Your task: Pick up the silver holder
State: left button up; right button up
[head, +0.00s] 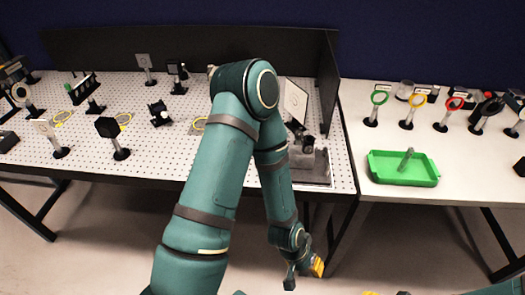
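A small silver-grey holder (407,158) stands tilted inside the green tray (388,179) on the white table at the right. My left arm rises through the middle of the view and bends down. Its gripper (303,275) hangs in front of the tables, below the tabletop level, well to the left of and nearer than the tray. Its fingers look spread and hold nothing I can see. Only yellow and dark tips of my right gripper (386,293) show at the bottom edge; its finger state is hidden.
A perforated optics board (190,139) with several mounts and lenses fills the left table, with black panels (328,85) behind and beside it. Green, yellow and red ring holders (410,106) stand behind the tray. The white tabletop (470,165) is clear right of the tray.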

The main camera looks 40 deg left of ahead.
aim_at(299, 159)
jog(key=l+u, duration=0.1)
jog(key=u, duration=0.35)
jog(key=l+u, duration=0.1)
jog(key=u, duration=0.35)
jog(key=l+u, duration=0.1)
jog(key=u, duration=0.3)
jog(key=i+l, duration=0.45)
jog(key=l, duration=0.15)
jog(key=k+j, duration=0.4)
jog(key=i+j, duration=0.1)
jog(key=j, duration=0.55)
jog(key=i+j, duration=0.15)
jog(key=j, duration=0.2)
jog(key=j+z, duration=0.2)
jog(key=z, duration=0.3)
jog(key=j+z, duration=0.25)
jog(key=z, duration=0.25)
